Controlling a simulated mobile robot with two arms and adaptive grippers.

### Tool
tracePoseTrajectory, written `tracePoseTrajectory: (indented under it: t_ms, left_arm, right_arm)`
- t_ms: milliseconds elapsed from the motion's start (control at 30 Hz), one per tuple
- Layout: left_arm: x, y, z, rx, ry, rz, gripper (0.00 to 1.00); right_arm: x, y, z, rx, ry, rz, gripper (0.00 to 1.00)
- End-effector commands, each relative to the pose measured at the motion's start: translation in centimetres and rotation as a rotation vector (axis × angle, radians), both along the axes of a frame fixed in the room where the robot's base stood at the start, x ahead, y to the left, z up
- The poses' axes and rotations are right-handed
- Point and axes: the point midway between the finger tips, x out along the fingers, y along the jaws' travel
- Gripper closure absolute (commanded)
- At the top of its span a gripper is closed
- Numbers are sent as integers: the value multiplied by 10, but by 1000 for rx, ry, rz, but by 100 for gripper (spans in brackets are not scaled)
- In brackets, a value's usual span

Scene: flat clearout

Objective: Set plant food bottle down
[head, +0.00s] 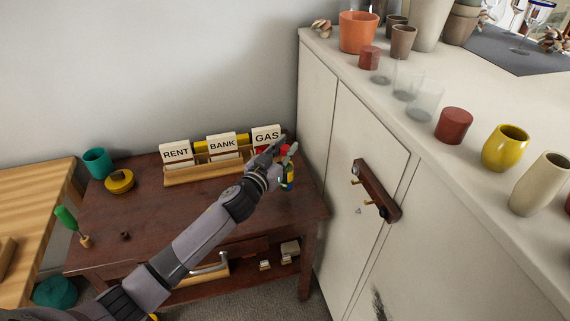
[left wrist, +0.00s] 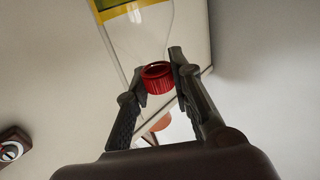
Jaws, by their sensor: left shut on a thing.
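The plant food bottle (head: 288,179) shows as a small yellow and blue strip behind my left gripper (head: 284,153), at the right end of the dark wooden table (head: 226,199). In the left wrist view the bottle has a clear body with a yellow-edged label (left wrist: 122,8) and a ribbed red cap (left wrist: 157,77). My left gripper (left wrist: 155,66) is shut on the bottle, with its fingers on either side around the cap end. The bottle's base is hidden, so I cannot tell whether it touches the table. My right gripper is not in view.
A letter rack (head: 205,176) with RENT, BANK and GAS cards stands just left of the gripper. A teal cup (head: 98,163) and yellow round container (head: 119,181) sit at the table's left. A white cabinet (head: 345,150) borders the right. The table's front middle is partly clear.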

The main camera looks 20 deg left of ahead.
Motion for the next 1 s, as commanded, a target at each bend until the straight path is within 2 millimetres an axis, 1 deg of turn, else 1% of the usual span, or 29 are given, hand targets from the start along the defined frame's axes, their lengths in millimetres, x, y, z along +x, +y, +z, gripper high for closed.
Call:
tracePoseTrajectory:
  t_ms: [67, 167, 200, 333, 400, 633, 733, 767, 1000]
  left_arm:
    - [0, 0, -5, -1, -1, 1, 100]
    - [0, 0, -20, -2, 1, 0, 100]
    - [0, 0, -27, -4, 3, 1, 100]
    - [0, 0, -43, -2, -1, 0, 100]
    - [0, 0, -47, -1, -1, 0, 100]
    - [0, 0, -46, 0, -1, 0, 100]
    - [0, 0, -49, 0, -1, 0, 100]
    - [0, 0, -50, 0, 1, 1, 78]
    - [0, 0, -49, 0, 1, 0, 62]
  right_arm:
    - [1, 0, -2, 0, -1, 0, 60]
    - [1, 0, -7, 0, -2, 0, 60]
    - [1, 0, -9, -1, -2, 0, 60]
    - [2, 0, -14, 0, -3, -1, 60]
    - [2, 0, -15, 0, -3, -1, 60]
    - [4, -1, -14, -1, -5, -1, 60]
    - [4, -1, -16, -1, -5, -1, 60]
    - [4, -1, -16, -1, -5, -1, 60]
    - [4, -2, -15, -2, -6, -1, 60]
